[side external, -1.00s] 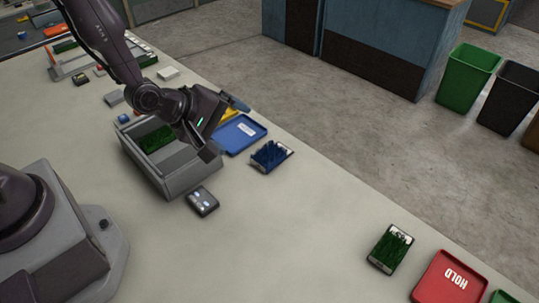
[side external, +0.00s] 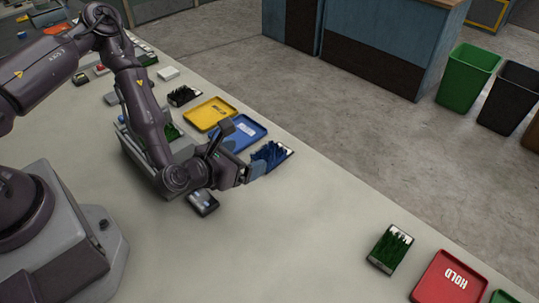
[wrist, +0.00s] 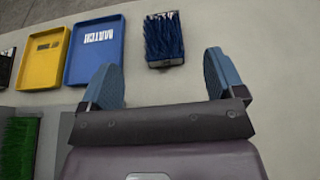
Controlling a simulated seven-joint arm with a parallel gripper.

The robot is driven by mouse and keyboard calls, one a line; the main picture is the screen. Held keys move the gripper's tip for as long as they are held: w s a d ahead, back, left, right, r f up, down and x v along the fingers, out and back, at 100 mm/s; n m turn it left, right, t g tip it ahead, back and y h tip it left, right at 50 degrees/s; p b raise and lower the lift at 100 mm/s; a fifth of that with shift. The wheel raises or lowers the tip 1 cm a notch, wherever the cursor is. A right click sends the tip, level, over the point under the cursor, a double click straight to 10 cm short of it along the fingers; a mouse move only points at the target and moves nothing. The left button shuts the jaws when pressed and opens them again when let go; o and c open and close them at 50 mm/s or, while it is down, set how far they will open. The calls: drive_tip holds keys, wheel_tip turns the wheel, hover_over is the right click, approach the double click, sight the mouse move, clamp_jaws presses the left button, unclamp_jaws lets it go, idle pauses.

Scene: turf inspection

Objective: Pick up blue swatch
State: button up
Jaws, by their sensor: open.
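The blue swatch (side external: 271,155) is a small dark tray of blue bristles with a pale label end, lying on the table right of the blue tray. It also shows in the wrist view (wrist: 163,38), ahead of my fingers. My gripper (side external: 257,169) is low beside the swatch, on its near-left side. In the wrist view my gripper (wrist: 165,82) has its two blue fingers apart with bare table between them. The swatch lies beyond the fingertips, roughly in line with the gap, and is not between them.
A blue tray (side external: 238,132) marked MATCH (wrist: 95,50) and a yellow tray (side external: 211,113) lie beside the swatch. A grey bin (side external: 140,155) with green turf is under my arm. A dark device (side external: 203,203) is near. A green swatch (side external: 391,248) and red HOLD tray (side external: 450,281) are right.

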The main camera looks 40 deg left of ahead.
sight(267, 153)
drive_tip(key=x, duration=0.3)
drive_tip(key=shift+w+f, duration=0.15)
drive_tip(key=shift+f+x, duration=0.2)
drive_tip(key=shift+x, duration=1.15)
drive_tip(key=shift+f+x, duration=0.2)
drive_tip(key=shift+x, duration=1.15)
drive_tip(key=shift+c, duration=0.4)
drive_tip(key=c, duration=0.9)
